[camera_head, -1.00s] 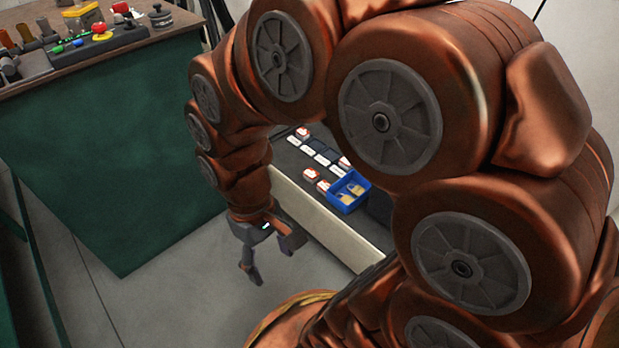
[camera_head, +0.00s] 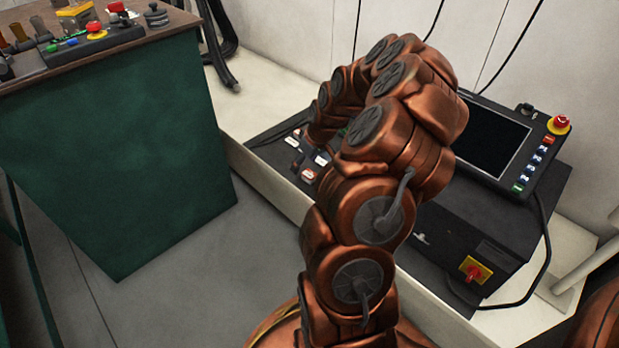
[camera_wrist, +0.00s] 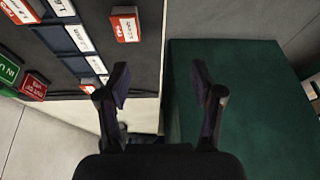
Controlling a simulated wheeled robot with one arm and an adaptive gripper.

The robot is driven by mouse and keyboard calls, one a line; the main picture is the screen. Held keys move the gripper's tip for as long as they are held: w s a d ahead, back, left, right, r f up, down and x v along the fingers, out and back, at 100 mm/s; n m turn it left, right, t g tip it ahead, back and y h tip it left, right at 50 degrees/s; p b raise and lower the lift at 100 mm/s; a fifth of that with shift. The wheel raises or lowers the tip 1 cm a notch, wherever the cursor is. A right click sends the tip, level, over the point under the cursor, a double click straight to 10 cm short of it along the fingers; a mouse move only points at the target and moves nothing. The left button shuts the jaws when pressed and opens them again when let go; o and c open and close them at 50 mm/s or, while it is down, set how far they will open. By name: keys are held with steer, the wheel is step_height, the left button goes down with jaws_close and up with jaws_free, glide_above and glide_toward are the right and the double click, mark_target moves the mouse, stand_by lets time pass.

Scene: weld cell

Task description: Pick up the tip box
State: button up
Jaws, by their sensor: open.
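Several small labelled boxes stand on a dark mat (camera_wrist: 140,60) in the wrist view; I cannot read which is the tip box. One red-and-white box (camera_wrist: 125,24) stands apart, above the left finger in the picture. In the head view a red-and-white box (camera_head: 308,175) shows left of my arm. My gripper (camera_wrist: 160,84) is open and empty, its fingers pointing over the bench edge. In the head view it is mostly hidden by my arm.
A row of white labels on dark slots (camera_wrist: 80,38) crosses the mat. A green cabinet (camera_wrist: 235,110) stands right of the gap. In the head view a black control box with a screen (camera_head: 490,140) stands on the pale bench (camera_head: 265,185). Bare floor (camera_head: 190,270) lies in front.

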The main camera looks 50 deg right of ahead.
glide_toward(307, 172)
steer(key=f, duration=0.2)
steer(key=shift+h, duration=0.3)
steer(key=shift+w+a+b+x, duration=0.15)
steer(key=shift+b+x, duration=0.8)
steer(key=shift+x, duration=0.8)
steer(key=shift+w+a+b+x, duration=0.15)
steer(key=shift+b+x, duration=0.8)
steer(key=shift+x, duration=0.8)
steer(key=shift+r, duration=0.15)
steer(key=shift+c, duration=0.2)
jaws_close()
steer(key=shift+r, duration=0.15)
